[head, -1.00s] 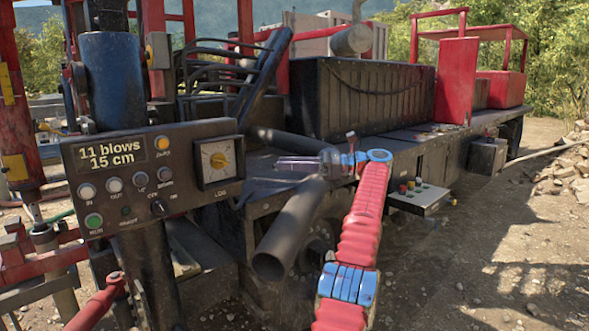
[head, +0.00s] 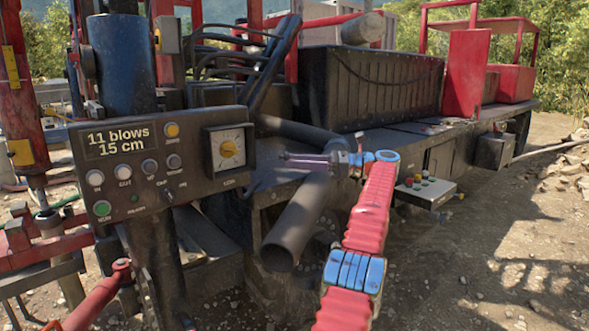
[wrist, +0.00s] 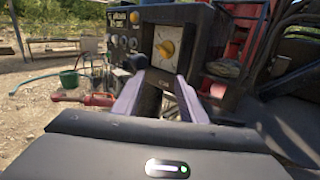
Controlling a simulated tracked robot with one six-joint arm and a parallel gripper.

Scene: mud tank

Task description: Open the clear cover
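The control box (head: 165,165) has a display reading "11 blows 15 cm", several buttons and a square dial unit (head: 228,152) with a yellow knob at its right end. The knob (wrist: 167,49) also shows in the wrist view, straight ahead of my fingers.
A dark pipe (head: 296,225) slants down below my gripper. Black hoses (head: 235,55) and a dark lever-like bar rise behind the box. A button box (head: 425,192) sits on the rig's side. A green bucket (wrist: 69,78) stands on open ground at left.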

